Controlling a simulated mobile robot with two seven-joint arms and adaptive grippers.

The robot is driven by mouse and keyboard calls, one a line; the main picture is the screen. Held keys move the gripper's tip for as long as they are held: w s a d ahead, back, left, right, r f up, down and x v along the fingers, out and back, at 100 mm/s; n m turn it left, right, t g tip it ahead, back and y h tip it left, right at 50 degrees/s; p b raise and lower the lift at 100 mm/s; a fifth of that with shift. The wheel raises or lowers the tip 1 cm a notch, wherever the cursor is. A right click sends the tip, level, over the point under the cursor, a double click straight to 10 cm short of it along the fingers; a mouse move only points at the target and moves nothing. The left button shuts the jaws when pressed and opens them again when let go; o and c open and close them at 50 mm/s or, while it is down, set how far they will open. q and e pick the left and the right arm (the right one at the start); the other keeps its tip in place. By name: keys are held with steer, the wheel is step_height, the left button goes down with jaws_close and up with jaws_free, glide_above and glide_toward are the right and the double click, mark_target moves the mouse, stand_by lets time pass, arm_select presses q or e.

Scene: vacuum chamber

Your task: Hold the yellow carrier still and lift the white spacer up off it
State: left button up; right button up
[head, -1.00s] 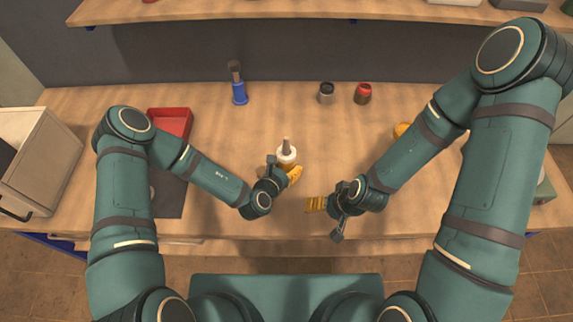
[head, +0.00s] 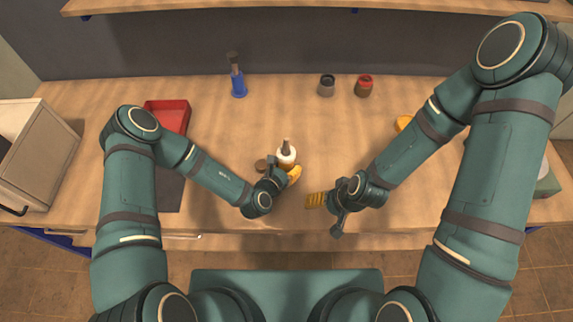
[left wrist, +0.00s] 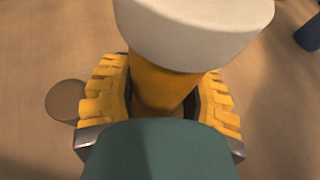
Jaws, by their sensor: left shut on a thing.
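The white spacer (head: 286,158) sits mid-table in the head view, with a brownish post rising through its top. In the left wrist view the spacer (left wrist: 195,32) fills the top, seated on the yellow carrier (left wrist: 158,85). My left gripper (left wrist: 160,105) is shut on the carrier below the spacer, with a yellow ribbed pad on each side. In the head view my left gripper (head: 283,173) hides most of the carrier. My right gripper (head: 315,200) is right of and nearer than the spacer, apart from it. Its pads overlap, so its opening is unclear.
A brown disc (head: 261,165) lies just left of the spacer. A red tray (head: 168,115) is at the left, a blue-handled tool (head: 238,85) at the back. A dark jar (head: 327,86) and a red-topped jar (head: 364,87) stand behind. The table between is clear.

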arm_select(q)
steer(key=shift+f, duration=0.2)
stand_by(0.4)
steer(key=shift+f, duration=0.3)
steer(key=o, duration=1.3)
steer(key=c, duration=1.1)
